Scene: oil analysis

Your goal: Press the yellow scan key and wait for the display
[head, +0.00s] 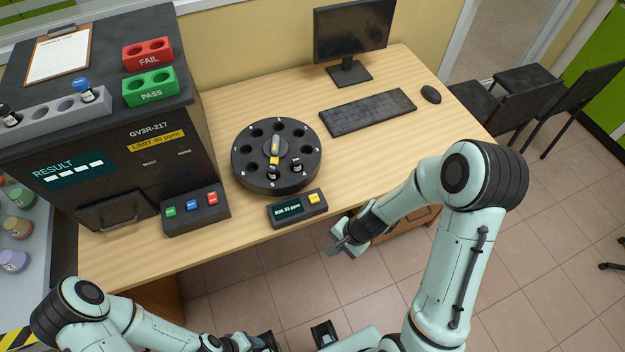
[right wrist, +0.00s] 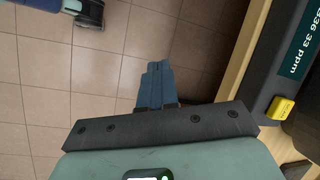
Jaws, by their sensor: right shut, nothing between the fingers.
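The scan unit (head: 292,212) is a small dark box at the front edge of the desk. Its yellow scan key (head: 314,198) is on the right of its top, and its lit display (head: 288,210) reads about "836 33 ppm". In the right wrist view the yellow key (right wrist: 281,108) and part of the display (right wrist: 300,52) show at the right edge. My right gripper (head: 340,247) is shut and empty, off the desk's front edge, right of and nearer than the unit, not touching the key. My left gripper (head: 262,341) is at the bottom edge, its fingers unclear.
A round black carousel (head: 244,175) with small vials stands behind the unit. A button box (head: 196,212) with green, blue and red keys stands left, before the analyser (head: 130,150) showing "RESULT". A keyboard (head: 367,112) and monitor (head: 352,30) are behind. Bare desk lies right of the unit.

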